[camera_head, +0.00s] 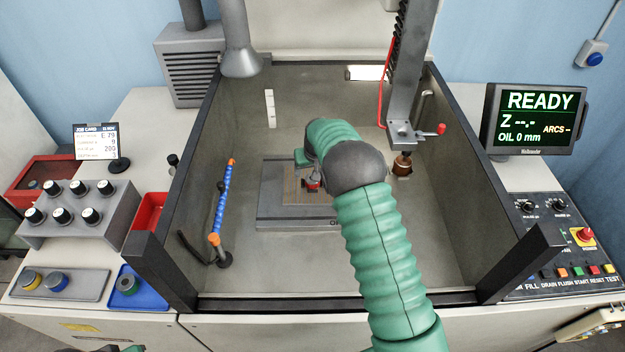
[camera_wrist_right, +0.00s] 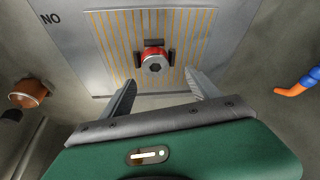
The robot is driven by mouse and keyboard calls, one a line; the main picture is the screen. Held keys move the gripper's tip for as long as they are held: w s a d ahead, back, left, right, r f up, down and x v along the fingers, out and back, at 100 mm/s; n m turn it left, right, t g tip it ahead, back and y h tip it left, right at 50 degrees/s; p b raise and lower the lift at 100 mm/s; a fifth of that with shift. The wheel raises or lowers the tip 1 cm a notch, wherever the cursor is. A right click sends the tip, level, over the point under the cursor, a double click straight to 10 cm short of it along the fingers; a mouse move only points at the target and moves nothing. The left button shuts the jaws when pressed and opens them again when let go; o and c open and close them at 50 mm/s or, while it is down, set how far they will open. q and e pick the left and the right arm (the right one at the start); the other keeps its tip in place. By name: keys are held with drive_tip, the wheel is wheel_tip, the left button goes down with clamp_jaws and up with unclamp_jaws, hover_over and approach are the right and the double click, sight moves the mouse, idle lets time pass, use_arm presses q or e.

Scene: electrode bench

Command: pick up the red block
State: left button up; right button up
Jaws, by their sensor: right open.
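The red block (camera_wrist_right: 155,54) has a grey top with a dark hexagonal mark. It sits between small dark stops on a plate with yellow stripes (camera_wrist_right: 110,40) in the right wrist view. In the head view a small part of the red block (camera_head: 313,184) shows beside my right wrist, which hides much of the plate around it. My right gripper (camera_wrist_right: 163,78) is open and empty, its two fingers pointing towards the block and spread wider than it. The fingertips look short of the block, with no contact seen.
Tank walls (camera_head: 191,190) enclose the work area. A machine column with a copper-coloured electrode (camera_head: 402,166) hangs right of my arm. A blue jointed hose with orange ends (camera_head: 223,200) stands at the left. The tank floor (camera_head: 430,235) is bare at the right.

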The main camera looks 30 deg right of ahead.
sight(312, 181)
drive_tip(key=shift+a+f, duration=0.15)
drive_tip(key=shift+f, duration=0.2)
drive_tip(key=x, duration=0.1)
drive_tip(key=p+x, duration=0.1)
drive_tip(key=x, duration=0.1)
drive_tip(key=shift+s+f, duration=0.3)
drive_tip(key=shift+w+d+f, duration=0.1)
drive_tip(key=shift+d+f, duration=0.2)
drive_tip(key=shift+o, duration=0.2)
drive_tip(key=shift+d+f, duration=0.1)
drive_tip(key=shift+d, duration=0.2)
drive_tip(key=shift+c, duration=1.2)
drive_tip(key=shift+a, duration=0.3)
drive_tip(key=c, duration=1)
clamp_jaws()
use_arm(q)
drive_tip(key=shift+s+a+r, duration=0.1)
drive_tip(key=shift+a+r, duration=0.05)
drive_tip(key=shift+r, duration=0.25)
drive_tip(key=shift+s+a+r, duration=0.1)
drive_tip(key=shift+r, duration=0.3)
use_arm(e)
drive_tip(key=shift+d, duration=0.15)
